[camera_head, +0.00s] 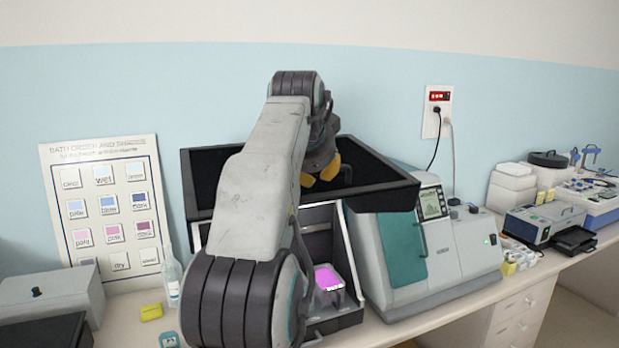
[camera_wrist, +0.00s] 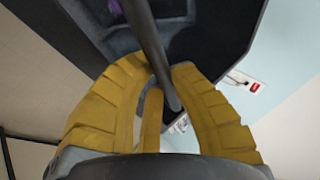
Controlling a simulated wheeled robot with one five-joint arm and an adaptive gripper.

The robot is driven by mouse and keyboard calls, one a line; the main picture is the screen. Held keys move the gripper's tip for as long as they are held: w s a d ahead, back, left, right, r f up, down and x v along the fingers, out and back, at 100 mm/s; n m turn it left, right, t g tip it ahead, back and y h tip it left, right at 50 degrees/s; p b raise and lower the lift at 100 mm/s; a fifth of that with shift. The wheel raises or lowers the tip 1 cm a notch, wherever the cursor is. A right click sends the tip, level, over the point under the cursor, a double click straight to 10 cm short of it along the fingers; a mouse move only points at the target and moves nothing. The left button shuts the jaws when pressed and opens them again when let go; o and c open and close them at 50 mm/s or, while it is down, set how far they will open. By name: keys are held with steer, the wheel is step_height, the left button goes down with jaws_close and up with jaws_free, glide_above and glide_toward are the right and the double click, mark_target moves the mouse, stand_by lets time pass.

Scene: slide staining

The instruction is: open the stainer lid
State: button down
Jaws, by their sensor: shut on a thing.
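The stainer lid (camera_head: 385,196) is a large black panel with a raised rim. In the head view it stands raised above the stainer body (camera_head: 352,262), with its inner side partly in view. The body is open below, and a bright pink bath (camera_head: 328,278) shows inside. My gripper (camera_head: 322,176) has yellow fingers and is at the lid, partly behind my arm. In the wrist view the fingers (camera_wrist: 163,82) close around a dark bar, the lid handle (camera_wrist: 145,28). My arm hides the left part of the stainer.
A grey and teal machine with a screen (camera_head: 433,204) stands right of the bath. A bottle (camera_head: 172,278) and a yellow block (camera_head: 151,312) are at the left. A chart (camera_head: 105,215) leans on the wall. A wall socket (camera_head: 437,110) with cables is behind.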

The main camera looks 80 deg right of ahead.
steer(key=shift+w+r, duration=0.1)
stand_by(0.5)
steer(key=c, duration=1.1)
jaws_free()
steer(key=shift+w, duration=0.1)
steer(key=shift+r, duration=0.1)
steer(key=shift+v, duration=3.7)
